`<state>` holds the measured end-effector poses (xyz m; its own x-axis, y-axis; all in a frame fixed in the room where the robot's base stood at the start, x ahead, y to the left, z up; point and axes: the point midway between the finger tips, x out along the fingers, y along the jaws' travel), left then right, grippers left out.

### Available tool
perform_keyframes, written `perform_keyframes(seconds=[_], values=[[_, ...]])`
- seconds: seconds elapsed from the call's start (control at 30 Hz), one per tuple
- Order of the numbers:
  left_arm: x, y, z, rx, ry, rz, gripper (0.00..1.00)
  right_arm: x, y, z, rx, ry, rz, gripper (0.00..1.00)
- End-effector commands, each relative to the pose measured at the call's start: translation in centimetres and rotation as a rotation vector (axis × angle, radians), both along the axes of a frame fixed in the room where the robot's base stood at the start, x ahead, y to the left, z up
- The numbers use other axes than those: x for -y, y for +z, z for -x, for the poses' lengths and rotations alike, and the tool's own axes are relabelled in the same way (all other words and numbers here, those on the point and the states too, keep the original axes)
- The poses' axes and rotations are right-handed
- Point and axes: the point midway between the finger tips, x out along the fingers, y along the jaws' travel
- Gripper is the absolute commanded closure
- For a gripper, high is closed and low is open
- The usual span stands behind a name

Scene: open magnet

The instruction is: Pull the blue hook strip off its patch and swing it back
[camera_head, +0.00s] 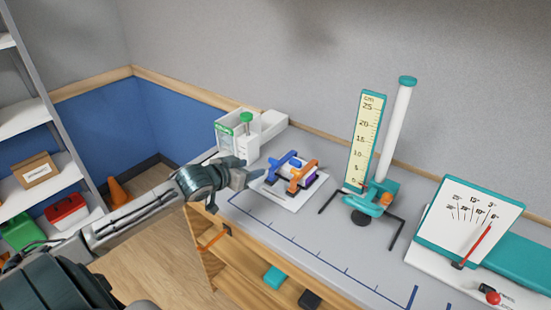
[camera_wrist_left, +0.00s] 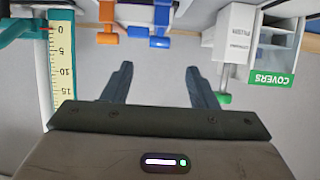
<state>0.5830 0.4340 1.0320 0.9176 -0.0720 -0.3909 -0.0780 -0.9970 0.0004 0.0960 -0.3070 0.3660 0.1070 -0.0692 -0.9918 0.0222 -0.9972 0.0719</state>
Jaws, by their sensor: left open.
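The blue hook strip (camera_head: 283,160) lies across a white cylindrical piece on a small white base (camera_head: 308,199). An orange strip (camera_head: 303,173) crosses the same piece on its right side. Whether the blue strip's end is on its patch is too small to tell. My left gripper (camera_head: 252,173) is open and empty, just left of the base and apart from the strip. In the left wrist view the open fingers (camera_wrist_left: 158,84) point toward the blue strip (camera_wrist_left: 160,41), with the orange strip (camera_wrist_left: 107,36) left of it. My right gripper is out of view.
A white bin labelled COVERS (camera_head: 228,137) and a green-topped item (camera_head: 246,122) stand behind my left gripper. A centimetre scale (camera_head: 366,135) with a white post (camera_head: 397,125) stands to the right. A teal-framed dial board (camera_head: 469,222) is farther right. The front tabletop is clear.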

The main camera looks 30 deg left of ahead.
Motion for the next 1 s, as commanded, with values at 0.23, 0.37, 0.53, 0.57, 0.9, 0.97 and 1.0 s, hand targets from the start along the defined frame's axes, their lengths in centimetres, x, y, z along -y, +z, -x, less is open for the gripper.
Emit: perform_keyframes(seconds=[0.23, 0.37, 0.53, 0.57, 0.9, 0.97, 1.0], values=[[0.1, -0.6, -1.8, 0.003, 0.005, 0.008, 0.47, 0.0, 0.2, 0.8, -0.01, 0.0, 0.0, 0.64], [0.2, -1.2, -3.3, 0.002, 0.004, 0.008, 0.47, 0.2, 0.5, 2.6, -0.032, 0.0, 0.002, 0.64], [0.5, -2.2, -5.7, 0.002, 0.003, 0.008, 0.47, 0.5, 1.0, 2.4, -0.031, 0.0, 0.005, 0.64], [0.5, -2.3, -6.1, 0.002, 0.003, 0.008, 0.47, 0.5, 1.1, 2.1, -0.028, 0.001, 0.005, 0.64], [0.7, -4.0, -9.5, 0.0, 0.001, 0.001, 0.47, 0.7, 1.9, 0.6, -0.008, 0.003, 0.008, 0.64], [0.8, -4.1, -9.7, 0.0, 0.0, 0.001, 0.47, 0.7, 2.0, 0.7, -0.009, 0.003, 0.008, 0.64], [0.8, -4.2, -9.8, 0.0, 0.0, 0.001, 0.47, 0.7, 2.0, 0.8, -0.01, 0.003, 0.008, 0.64]])
